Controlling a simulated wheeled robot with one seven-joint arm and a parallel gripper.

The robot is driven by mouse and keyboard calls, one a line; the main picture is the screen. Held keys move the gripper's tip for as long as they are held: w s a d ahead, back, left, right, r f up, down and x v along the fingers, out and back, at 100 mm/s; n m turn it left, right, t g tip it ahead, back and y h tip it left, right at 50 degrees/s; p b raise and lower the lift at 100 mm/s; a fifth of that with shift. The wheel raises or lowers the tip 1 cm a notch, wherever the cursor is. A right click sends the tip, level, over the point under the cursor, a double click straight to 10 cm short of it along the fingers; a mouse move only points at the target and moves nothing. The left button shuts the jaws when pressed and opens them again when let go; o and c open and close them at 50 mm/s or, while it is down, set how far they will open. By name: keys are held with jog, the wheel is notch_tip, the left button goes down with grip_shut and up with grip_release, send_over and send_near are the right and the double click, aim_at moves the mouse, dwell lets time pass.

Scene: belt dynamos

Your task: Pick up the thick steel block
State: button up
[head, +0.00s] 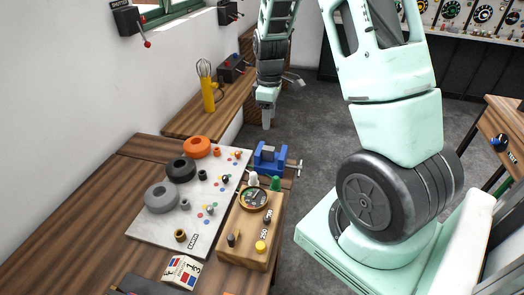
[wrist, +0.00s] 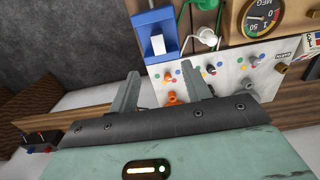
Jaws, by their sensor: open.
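A small pale grey block (head: 268,151), apparently the steel block, sits between the jaws of a blue vise (head: 265,164) at the right edge of the wooden bench. In the wrist view the block (wrist: 157,45) shows as a light face inside the blue vise (wrist: 152,17). Its thickness is hard to judge. My gripper (head: 267,118) hangs above and beyond the vise, apart from it. In the wrist view my gripper (wrist: 160,77) has its two fingers spread, with nothing between them.
A white panel (head: 150,222) with orange, black and grey rings stands left of the vise. A wooden gauge box (head: 236,228) with knobs and a green terminal is in front of it. A yellow whisk-like tool (head: 208,95) stands behind. Dark floor lies right of the bench.

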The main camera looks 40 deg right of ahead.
aim_at(268, 148)
notch_tip(268, 148, down, 8)
jog(key=shift+f+p, duration=0.2)
jog(key=shift+p, duration=0.9)
jog(key=shift+d+f+p, duration=0.15)
jog(key=shift+f+p, duration=1.3)
jog(key=shift+f, duration=1.2)
jog(key=shift+w, duration=0.1)
grip_shut()
